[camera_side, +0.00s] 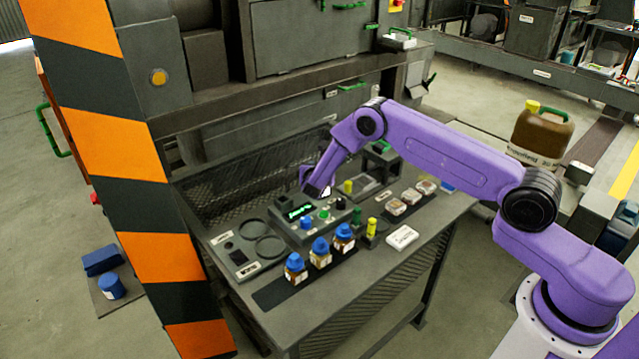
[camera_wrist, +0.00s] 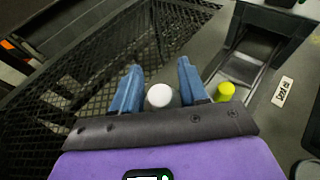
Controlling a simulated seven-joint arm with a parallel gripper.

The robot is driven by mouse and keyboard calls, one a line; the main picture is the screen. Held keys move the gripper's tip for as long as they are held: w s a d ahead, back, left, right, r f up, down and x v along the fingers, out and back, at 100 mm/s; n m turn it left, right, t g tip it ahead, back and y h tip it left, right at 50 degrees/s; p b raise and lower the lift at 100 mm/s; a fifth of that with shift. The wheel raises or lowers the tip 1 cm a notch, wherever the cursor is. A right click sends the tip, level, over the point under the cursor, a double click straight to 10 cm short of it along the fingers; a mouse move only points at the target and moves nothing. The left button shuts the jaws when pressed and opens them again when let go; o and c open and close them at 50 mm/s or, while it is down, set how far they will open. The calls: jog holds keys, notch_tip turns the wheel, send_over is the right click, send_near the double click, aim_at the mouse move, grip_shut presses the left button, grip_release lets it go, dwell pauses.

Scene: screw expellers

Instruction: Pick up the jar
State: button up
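Three small brown jars with blue lids stand in a row on a dark strip at the bench's front in the side view: a left jar (camera_side: 295,268), a middle jar (camera_side: 320,253) and a right jar (camera_side: 343,239). No blue-lidded jar shows in the wrist view. My gripper (camera_side: 318,191) hangs above the back of the bench, behind and above the jars. In the wrist view, my gripper (camera_wrist: 158,76) has its two blue fingers apart. A round white-topped object (camera_wrist: 160,96) shows between them, with gaps at both sides. Its body is hidden.
A yellow-topped object (camera_wrist: 225,92) is right of the fingers. A black mesh guard (camera_side: 260,180) backs the bench. A control box (camera_side: 302,213) with buttons stands behind the jars. A white box (camera_side: 402,237) lies to their right, with several small containers beyond.

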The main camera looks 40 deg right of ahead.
grip_shut()
jog(key=shift+s, duration=0.1)
